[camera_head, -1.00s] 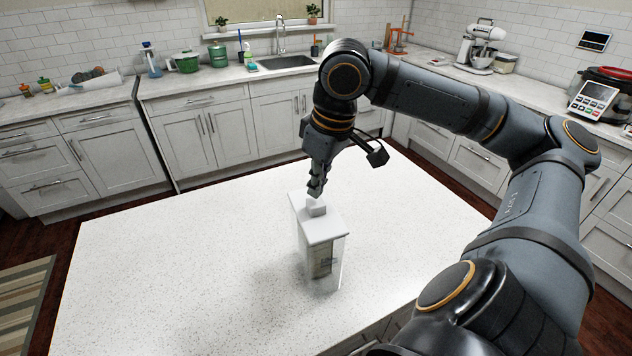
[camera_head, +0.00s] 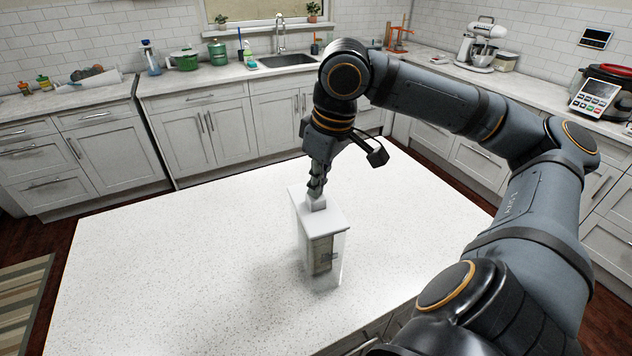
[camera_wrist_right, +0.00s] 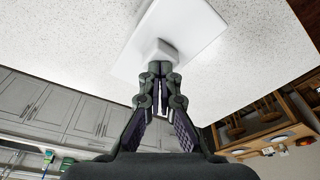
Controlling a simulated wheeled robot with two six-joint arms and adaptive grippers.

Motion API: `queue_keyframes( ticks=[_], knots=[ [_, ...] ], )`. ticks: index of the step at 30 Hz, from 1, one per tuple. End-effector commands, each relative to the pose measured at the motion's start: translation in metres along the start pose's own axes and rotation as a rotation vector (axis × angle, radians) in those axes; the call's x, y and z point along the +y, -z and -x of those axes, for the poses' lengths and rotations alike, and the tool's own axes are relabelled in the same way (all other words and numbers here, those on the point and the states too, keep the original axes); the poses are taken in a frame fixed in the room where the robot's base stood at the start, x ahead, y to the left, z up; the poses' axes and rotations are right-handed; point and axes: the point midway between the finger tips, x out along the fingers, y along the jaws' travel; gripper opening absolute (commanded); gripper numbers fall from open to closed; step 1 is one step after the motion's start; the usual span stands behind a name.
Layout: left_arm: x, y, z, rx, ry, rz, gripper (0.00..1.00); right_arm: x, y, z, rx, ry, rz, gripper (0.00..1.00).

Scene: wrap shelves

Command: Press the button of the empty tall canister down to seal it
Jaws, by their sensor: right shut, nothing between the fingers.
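The tall canister (camera_head: 324,252) stands upright on the island, with clear sides and a white lid (camera_head: 321,220). Its raised white button (camera_head: 316,203) sits on the lid; the button also shows in the right wrist view (camera_wrist_right: 158,50). My right gripper (camera_head: 316,194) points down with its fingers shut and empty. Its fingertips are at the button's top and appear to touch it. In the right wrist view the shut fingertips (camera_wrist_right: 160,68) meet the button. A tan and dark patch shows through the canister's side; I cannot tell what it is. My left gripper is not in view.
The white speckled island top (camera_head: 170,260) is clear around the canister. Counters along the walls hold a green pot (camera_head: 186,61), a stand mixer (camera_head: 480,46) and a cooker (camera_head: 603,92), well away from my arm.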

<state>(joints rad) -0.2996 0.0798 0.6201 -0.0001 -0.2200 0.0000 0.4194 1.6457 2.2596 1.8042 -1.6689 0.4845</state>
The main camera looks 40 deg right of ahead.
Motion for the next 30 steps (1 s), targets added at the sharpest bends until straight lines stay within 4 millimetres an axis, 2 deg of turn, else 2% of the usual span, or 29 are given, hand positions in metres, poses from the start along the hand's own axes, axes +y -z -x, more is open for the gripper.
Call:
queue_keyframes(
  ticks=[23, 30],
  knots=[
    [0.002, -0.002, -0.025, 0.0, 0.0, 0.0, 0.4, 0.0, -0.005, -0.025, -0.001, 0.0, 0.0, 0.0],
    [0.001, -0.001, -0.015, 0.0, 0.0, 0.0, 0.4, 0.0, -0.003, -0.015, -0.001, 0.001, 0.0, 0.0]
  ],
)
